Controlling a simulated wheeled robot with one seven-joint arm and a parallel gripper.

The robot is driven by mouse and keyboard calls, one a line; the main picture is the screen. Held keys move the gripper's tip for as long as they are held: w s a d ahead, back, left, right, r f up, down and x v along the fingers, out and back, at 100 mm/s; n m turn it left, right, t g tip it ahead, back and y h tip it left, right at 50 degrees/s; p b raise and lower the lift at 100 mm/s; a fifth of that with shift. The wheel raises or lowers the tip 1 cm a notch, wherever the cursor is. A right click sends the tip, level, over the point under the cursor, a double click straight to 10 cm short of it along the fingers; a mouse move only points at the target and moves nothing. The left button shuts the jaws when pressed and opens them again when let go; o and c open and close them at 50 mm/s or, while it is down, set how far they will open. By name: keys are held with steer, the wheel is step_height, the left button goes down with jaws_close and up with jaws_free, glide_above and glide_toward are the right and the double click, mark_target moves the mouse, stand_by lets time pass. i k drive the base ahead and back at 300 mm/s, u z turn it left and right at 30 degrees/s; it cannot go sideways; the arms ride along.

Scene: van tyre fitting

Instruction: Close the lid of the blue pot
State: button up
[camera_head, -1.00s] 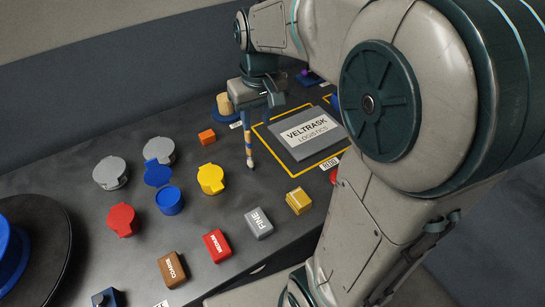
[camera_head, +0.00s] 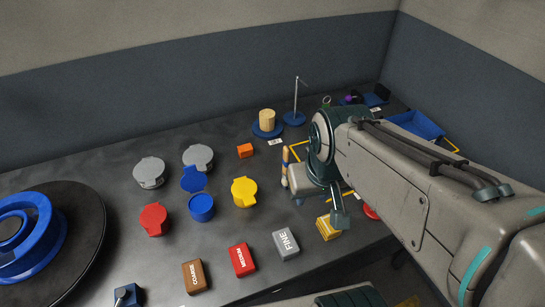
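The blue pot (camera_head: 201,208) stands on the dark worktop left of centre. Its round blue lid (camera_head: 193,180) is swung back behind it, so the pot is open. My gripper (camera_head: 338,212) is to the right of the pot, well apart from it, beyond the yellow pot and close to the yellow box. My arm covers much of the gripper, and I cannot tell whether its fingers are open or shut. A striped brush (camera_head: 285,166) shows just left of my wrist; I cannot tell whether it touches my gripper.
A yellow pot (camera_head: 244,191), a red pot (camera_head: 154,219) and grey pots (camera_head: 149,172) surround the blue pot. Coarse (camera_head: 194,276), medium (camera_head: 242,260) and fine (camera_head: 286,244) blocks line the front. An orange block (camera_head: 245,150) and a yellow box (camera_head: 328,228) lie to the right.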

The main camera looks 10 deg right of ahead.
mark_target(193, 182)
steer(key=k, duration=1.2)
steer(key=u, duration=0.8)
steer(key=i, duration=1.35)
steer(key=z, duration=0.4)
